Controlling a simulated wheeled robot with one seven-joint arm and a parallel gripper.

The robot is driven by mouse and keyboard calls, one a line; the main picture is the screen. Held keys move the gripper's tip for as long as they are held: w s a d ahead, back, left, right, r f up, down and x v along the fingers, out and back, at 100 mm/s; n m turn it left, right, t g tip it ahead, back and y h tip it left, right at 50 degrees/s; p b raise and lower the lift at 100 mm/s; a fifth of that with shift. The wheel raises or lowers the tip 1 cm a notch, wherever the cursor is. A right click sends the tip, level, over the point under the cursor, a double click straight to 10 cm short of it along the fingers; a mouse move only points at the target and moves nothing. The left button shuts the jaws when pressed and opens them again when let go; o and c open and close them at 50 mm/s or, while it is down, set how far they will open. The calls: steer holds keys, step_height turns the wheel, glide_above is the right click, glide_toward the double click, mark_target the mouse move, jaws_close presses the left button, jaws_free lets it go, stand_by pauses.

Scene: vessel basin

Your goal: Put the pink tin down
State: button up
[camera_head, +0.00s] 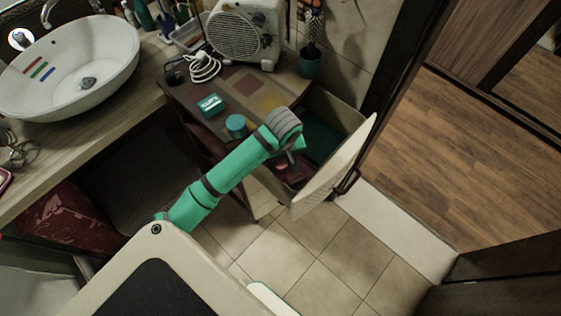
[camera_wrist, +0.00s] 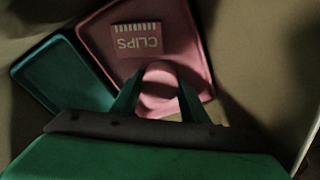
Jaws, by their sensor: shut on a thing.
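The pink tin (camera_wrist: 160,76) is round and sits between the two fingers of my gripper (camera_wrist: 158,103) in the wrist view. My gripper is shut on it. The tin is over the near part of a pink tray (camera_wrist: 193,45); I cannot tell if it touches the tray. A pack marked CLIPS (camera_wrist: 136,40) lies in the far part of that tray. In the head view my arm reaches down into the open drawer (camera_head: 345,160), and the tin is not clear there.
A teal tray (camera_wrist: 62,75) lies left of the pink one in the drawer. The drawer walls are close around my gripper.

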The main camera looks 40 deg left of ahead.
mark_target(281, 165)
steer(key=shift+f, duration=0.15)
steer(key=o, duration=1.1)
steer(key=shift+o, duration=0.2)
step_height(281, 165, up, 12)
steer(key=d, duration=0.1)
steer(key=shift+s, duration=0.45)
